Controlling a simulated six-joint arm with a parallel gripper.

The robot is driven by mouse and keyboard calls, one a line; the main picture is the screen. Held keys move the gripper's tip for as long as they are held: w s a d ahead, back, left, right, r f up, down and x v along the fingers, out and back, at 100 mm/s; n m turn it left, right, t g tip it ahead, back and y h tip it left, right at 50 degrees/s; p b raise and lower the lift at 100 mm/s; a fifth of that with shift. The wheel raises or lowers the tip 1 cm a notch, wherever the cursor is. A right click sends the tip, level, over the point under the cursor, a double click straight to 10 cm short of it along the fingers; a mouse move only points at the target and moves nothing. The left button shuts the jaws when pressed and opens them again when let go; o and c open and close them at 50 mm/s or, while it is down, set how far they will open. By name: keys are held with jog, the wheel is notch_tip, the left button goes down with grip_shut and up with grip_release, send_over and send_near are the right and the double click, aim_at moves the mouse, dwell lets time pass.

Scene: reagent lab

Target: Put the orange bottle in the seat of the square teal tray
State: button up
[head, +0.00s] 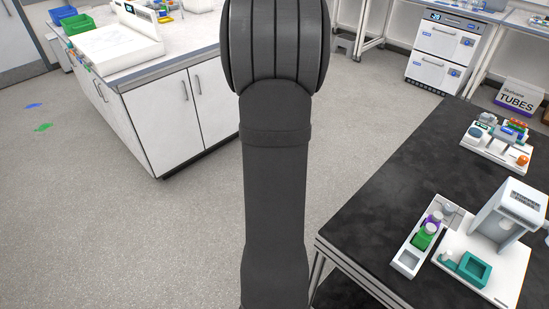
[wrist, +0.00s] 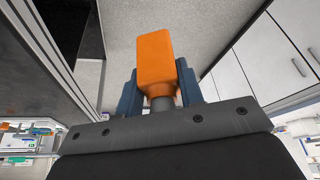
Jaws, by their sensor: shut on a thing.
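An orange bottle (wrist: 155,58) is held in my gripper (wrist: 160,90) in the wrist view, with its grey neck between the two blue-grey fingers. The bottle's body points away from the palm, and floor shows behind it. The head view does not show the gripper or the bottle; my dark arm fills its middle. The square teal tray (head: 459,281) sits on the white station at the front right of the black bench in the head view. Its square recess looks empty.
A white rack (head: 406,262) with a purple-capped and a green bottle (head: 424,236) stands left of the teal tray. A white device (head: 508,213) rises behind the tray. Another tray with small coloured items (head: 498,146) stands farther back on the black bench (head: 393,190). White cabinets stand left.

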jog(key=s+d+m, duration=0.1)
jog(key=s+d, duration=0.2)
jog(key=d, duration=0.7)
jog(key=s+d+m, duration=0.1)
jog(key=s+d, duration=0.2)
jog(key=d, duration=0.8)
jog(key=n+g+y, duration=0.1)
jog(key=n+y, duration=0.4)
jog(key=n, duration=1)
send_over(473, 271)
jog(key=f, duration=0.1)
jog(key=shift+f, duration=1.75)
jog(key=shift+f, duration=1.25)
jog(key=o, duration=1.4)
